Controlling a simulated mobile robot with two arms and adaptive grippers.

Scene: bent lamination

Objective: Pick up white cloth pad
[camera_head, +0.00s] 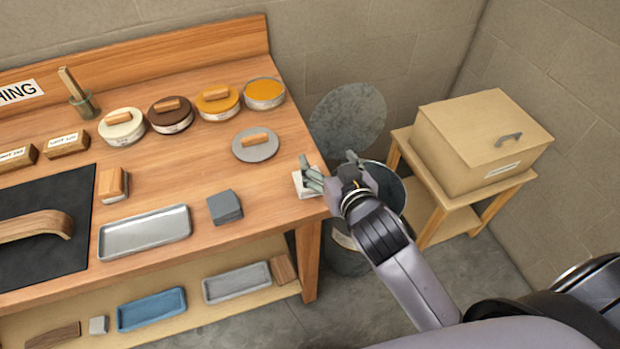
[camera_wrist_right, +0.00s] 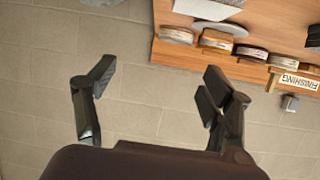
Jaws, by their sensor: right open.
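The white cloth pad (camera_head: 302,186) lies at the right edge of the wooden workbench, partly hidden behind my right gripper's finger. My right gripper (camera_head: 328,160) is open and empty beside it, with one finger over the pad in the head view and the other out past the table edge. In the right wrist view the open fingers (camera_wrist_right: 158,78) stand wide apart with nothing between them. A white piece at the top of that view (camera_wrist_right: 208,8) looks like the pad, cut off by the frame edge. My left gripper is not in view.
The workbench (camera_head: 185,185) holds a grey lid (camera_head: 256,145), a grey block (camera_head: 224,207), a metal tray (camera_head: 145,232) and several round tins. A metal bin (camera_head: 391,185) stands right of the bench, near a beige box (camera_head: 480,140) on a stand.

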